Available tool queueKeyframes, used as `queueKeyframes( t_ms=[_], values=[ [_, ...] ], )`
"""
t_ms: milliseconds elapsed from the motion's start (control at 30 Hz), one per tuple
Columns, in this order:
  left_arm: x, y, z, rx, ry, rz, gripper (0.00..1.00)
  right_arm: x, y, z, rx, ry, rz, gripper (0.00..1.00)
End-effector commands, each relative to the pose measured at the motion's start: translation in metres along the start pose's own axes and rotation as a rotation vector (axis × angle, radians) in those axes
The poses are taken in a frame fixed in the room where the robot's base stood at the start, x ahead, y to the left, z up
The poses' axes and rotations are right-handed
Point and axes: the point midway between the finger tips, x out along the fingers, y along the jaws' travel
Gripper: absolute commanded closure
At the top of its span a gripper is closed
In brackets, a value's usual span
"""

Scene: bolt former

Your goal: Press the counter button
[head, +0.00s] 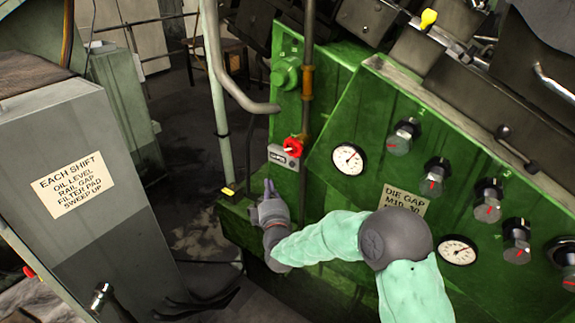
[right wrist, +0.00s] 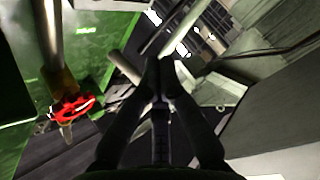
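The counter (head: 284,156) is a small grey box with a digit window, fixed to the green machine just below a red valve handle (head: 292,147). Its button is too small to make out clearly. My right gripper (head: 268,183) points upward just below and left of the counter, and looks apart from it. In the right wrist view its two fingers (right wrist: 160,62) meet at the tips with nothing seen between them. The red handle also shows there at the left (right wrist: 72,107); I cannot make out the counter there. My left gripper is not in view.
The green machine panel (head: 330,200) carries gauges (head: 348,159), several black knobs (head: 403,136) and a die gap label (head: 404,201). A pale bent pipe (head: 215,80) stands left of the counter. A grey cabinet (head: 70,150) stands at the left, with dark floor between.

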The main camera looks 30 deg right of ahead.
Motion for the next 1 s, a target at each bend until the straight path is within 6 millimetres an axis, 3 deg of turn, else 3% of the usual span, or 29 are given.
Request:
queueKeyframes(
  t_ms=[267, 1000],
  values=[
    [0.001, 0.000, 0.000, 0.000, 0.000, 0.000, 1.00, 0.005, 0.001, 0.005, 0.002, -0.001, -0.001, 1.00],
    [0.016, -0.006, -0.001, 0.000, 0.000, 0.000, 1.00, 0.059, 0.022, 0.057, 0.001, -0.001, -0.001, 1.00]
  ],
)
